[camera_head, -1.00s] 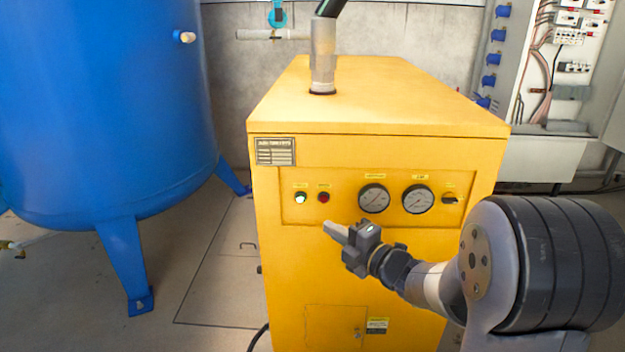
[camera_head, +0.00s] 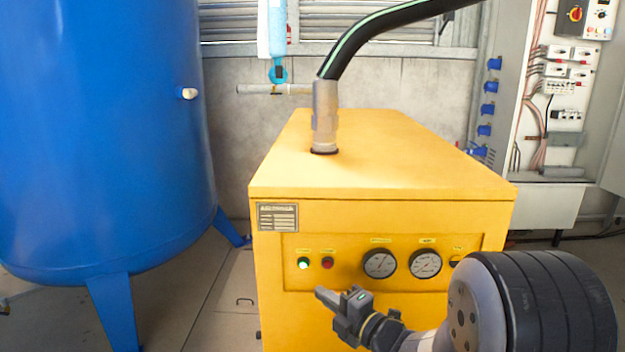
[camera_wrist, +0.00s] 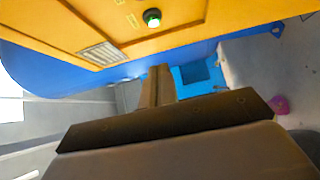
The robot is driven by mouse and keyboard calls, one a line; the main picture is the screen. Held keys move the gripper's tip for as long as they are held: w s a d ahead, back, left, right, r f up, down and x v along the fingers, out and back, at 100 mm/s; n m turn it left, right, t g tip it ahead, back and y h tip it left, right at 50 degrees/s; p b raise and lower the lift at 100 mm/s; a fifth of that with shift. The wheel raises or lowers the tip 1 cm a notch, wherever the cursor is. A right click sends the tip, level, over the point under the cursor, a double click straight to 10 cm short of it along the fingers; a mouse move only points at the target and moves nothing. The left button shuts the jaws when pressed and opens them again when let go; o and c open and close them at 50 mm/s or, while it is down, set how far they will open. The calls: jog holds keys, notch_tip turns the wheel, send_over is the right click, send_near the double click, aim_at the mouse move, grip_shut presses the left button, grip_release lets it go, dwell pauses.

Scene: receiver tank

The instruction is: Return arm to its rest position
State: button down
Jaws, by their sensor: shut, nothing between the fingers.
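My gripper (camera_head: 322,293) is in front of the lower part of the yellow cabinet's (camera_head: 380,165) front panel, below the green and red buttons. Its fingers are together with nothing between them. My arm reaches in from the lower right of the head view. In the wrist view my gripper (camera_wrist: 160,72) points away from the camera, with the cabinet's front (camera_wrist: 110,25) along the top. The green button (camera_head: 304,263) looks lit, and it also shows in the wrist view (camera_wrist: 152,18). The red button (camera_head: 327,263) sits just right of it. I cannot tell the exact gap between fingertips and panel.
Two round gauges (camera_head: 380,263) sit right of the buttons. A large blue tank (camera_head: 105,130) stands at left. A black hose (camera_head: 390,22) rises from the cabinet top. An open electrical panel (camera_head: 560,100) is at right. Floor shows between tank and cabinet.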

jog(key=shift+v, duration=0.9)
